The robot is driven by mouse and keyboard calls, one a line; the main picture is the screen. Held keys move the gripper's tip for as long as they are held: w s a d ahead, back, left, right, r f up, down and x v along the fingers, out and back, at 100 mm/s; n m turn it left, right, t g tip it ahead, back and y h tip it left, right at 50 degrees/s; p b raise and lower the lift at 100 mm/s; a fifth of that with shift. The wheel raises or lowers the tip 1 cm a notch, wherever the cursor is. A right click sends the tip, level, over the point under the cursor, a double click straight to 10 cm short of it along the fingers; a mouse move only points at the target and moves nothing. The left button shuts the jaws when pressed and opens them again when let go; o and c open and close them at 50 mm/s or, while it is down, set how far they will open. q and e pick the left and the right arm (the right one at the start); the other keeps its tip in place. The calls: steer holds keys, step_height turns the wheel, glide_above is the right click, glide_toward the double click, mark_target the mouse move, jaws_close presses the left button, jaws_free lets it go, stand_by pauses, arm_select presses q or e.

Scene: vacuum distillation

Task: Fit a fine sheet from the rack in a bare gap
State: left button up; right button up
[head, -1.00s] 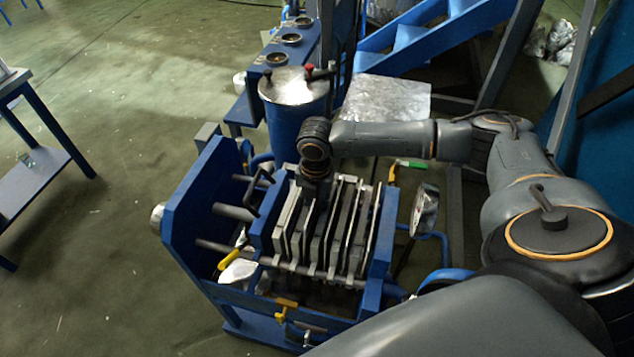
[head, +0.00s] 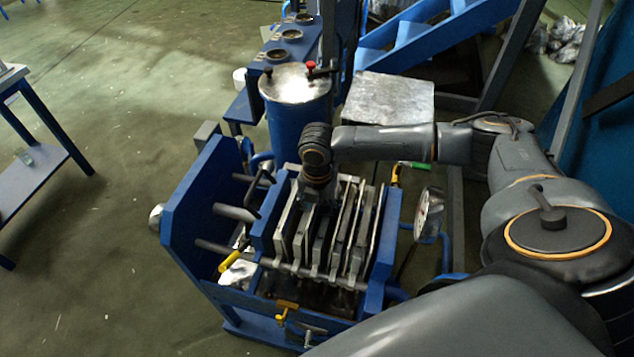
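The blue-framed press (head: 192,210) stands at the centre, with several grey upright plates (head: 300,235) side by side on its rails. Narrow gaps separate some plates, and pale edges show among those on the right side. My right gripper (head: 318,192) points down from above into the plate stack, near its back and left of the middle. Its fingertips are hidden among the plates, so I cannot tell whether it holds a sheet. I cannot make out a rack of sheets. My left gripper is out of view.
A blue drum with a metal lid (head: 296,84) stands right behind the press. A blue stand with round cups (head: 285,45) is farther back. A grey-topped box (head: 390,98) lies behind my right arm. Open floor lies to the left.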

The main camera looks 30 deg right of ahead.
step_height(320, 180, up, 12)
steer(key=shift+f, duration=0.15)
steer(key=shift+a+f, duration=0.1)
stand_by(0.7)
